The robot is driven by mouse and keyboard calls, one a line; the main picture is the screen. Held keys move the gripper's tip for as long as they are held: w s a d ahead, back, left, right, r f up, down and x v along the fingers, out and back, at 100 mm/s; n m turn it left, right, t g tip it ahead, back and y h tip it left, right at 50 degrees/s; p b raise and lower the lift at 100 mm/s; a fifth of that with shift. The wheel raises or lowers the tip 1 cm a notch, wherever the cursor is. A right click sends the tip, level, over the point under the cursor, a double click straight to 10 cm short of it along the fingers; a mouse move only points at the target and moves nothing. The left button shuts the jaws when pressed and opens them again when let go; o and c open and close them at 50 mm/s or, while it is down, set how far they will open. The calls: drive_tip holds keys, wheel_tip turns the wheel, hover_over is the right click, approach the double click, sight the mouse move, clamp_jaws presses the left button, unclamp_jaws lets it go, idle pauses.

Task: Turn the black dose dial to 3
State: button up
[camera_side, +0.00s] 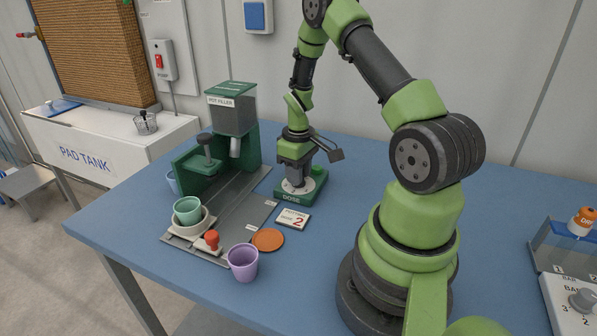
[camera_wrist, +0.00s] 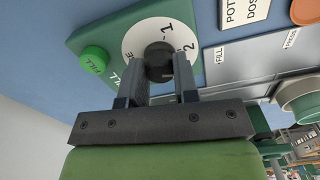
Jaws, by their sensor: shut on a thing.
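The black dose dial (camera_wrist: 158,59) sits at the middle of a white round plate (camera_wrist: 137,33) in the wrist view. The figures 1 and 2 show on the plate; other marks are partly hidden by my fingers. My gripper (camera_wrist: 161,76) is shut on the dial, one finger on each side. I cannot tell which mark the dial points at. In the side view my gripper (camera_side: 295,176) reaches down onto the green dose box (camera_side: 291,197) and hides the dial. A card (camera_side: 293,218) in front of the box reads 2.
A green button (camera_wrist: 93,60) is on the box beside the plate. The pot filler (camera_side: 232,110) and its grey track stand to the left. A purple cup (camera_side: 243,263), orange disc (camera_side: 267,240) and red-knobbed stamp (camera_side: 212,240) are in front. The table behind my arm is clear.

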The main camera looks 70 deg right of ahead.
drive_tip(key=m, duration=0.4)
drive_tip(key=shift+m, duration=2.3)
drive_tip(key=o, duration=0.9)
drive_tip(key=shift+r, duration=0.1)
wheel_tip(320, 180, up, 10)
drive_tip(key=shift+f, duration=0.1)
